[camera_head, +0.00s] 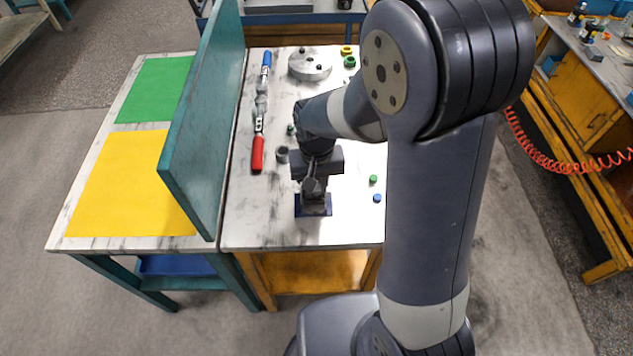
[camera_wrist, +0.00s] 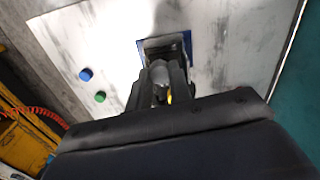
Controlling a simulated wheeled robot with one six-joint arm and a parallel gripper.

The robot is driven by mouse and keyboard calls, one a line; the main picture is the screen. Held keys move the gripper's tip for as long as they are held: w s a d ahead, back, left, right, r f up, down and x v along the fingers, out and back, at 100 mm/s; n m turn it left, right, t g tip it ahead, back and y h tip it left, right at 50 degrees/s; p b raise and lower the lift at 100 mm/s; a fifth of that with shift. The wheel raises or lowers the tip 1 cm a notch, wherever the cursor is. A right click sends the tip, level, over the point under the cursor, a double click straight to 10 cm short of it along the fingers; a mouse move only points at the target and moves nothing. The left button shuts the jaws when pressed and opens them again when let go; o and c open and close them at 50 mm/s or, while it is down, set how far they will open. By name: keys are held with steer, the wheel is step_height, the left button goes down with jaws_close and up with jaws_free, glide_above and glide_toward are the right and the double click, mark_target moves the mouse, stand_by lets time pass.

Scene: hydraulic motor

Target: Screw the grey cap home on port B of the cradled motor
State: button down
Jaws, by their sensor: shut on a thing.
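The cradled motor (camera_head: 312,188) is dark grey and sits on a blue-edged base (camera_head: 313,209) near the front of the white table. My gripper (camera_head: 314,164) points down right over it and covers much of it. In the wrist view, my gripper (camera_wrist: 162,92) has its fingers close together above the motor. A rounded grey piece (camera_wrist: 159,71) shows between the fingers, with a small yellow patch by it. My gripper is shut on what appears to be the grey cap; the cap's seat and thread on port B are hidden.
A dark grey cylinder (camera_head: 282,154) stands left of my gripper. A green cap (camera_head: 373,180) and a blue cap (camera_head: 377,198) lie to the right. A red-handled tool (camera_head: 257,153) lies along the left, beside a tall teal panel (camera_head: 206,110). A grey disc (camera_head: 310,65) lies farther back.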

steer(key=shift+s+f+m, duration=0.1)
steer(key=shift+f+m, duration=0.05)
steer(key=shift+m, duration=0.35)
steer(key=shift+m, duration=1)
steer(key=c, duration=1.5)
jaws_free()
steer(key=shift+c, duration=0.2)
